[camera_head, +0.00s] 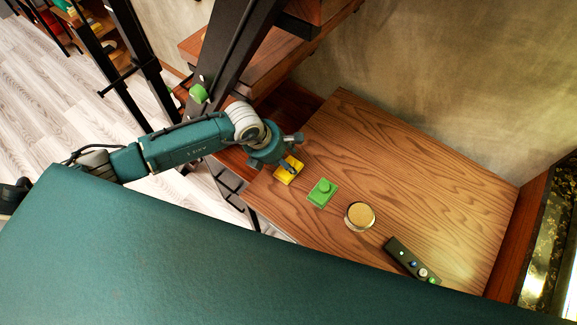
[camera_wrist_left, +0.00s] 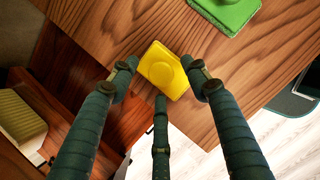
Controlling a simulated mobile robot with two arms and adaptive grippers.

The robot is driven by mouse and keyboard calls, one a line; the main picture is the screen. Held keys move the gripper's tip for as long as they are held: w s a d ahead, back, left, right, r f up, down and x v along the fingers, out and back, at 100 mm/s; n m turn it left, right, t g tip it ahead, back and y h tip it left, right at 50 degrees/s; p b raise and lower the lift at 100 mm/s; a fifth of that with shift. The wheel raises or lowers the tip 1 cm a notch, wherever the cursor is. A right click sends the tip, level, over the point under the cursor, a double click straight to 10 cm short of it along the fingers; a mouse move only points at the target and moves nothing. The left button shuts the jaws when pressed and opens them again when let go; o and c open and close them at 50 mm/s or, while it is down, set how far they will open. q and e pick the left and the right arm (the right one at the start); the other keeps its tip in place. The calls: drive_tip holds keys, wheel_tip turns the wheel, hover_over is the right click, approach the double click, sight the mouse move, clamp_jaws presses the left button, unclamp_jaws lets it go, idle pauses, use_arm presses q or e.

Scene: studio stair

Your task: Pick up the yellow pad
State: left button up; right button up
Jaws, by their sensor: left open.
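The yellow pad (camera_head: 289,171) is a small square with a round raised middle. It lies on the wooden surface near its left edge in the head view. In the left wrist view the yellow pad (camera_wrist_left: 165,70) sits between and just beyond the spread fingers. My left gripper (camera_head: 289,156) is over the pad, open, its fingers partly covering it in the head view. In the wrist view the left gripper (camera_wrist_left: 163,78) has fingers on both sides of the pad and one below it; I cannot tell whether any touches. My right gripper is not in view.
A green pad (camera_head: 322,193) lies close to the right of the yellow one. Beyond it are a round gold-topped tin (camera_head: 360,215) and a dark device with buttons (camera_head: 411,260). Dark stair framing (camera_head: 232,50) stands close behind my left arm. The surface's far right part is clear.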

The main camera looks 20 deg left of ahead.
use_arm(q)
drive_tip(key=shift+w+d+f, duration=0.15)
drive_tip(key=shift+f, duration=0.4)
clamp_jaws()
drive_tip(key=shift+w+r, duration=0.1)
drive_tip(key=shift+r, duration=0.15)
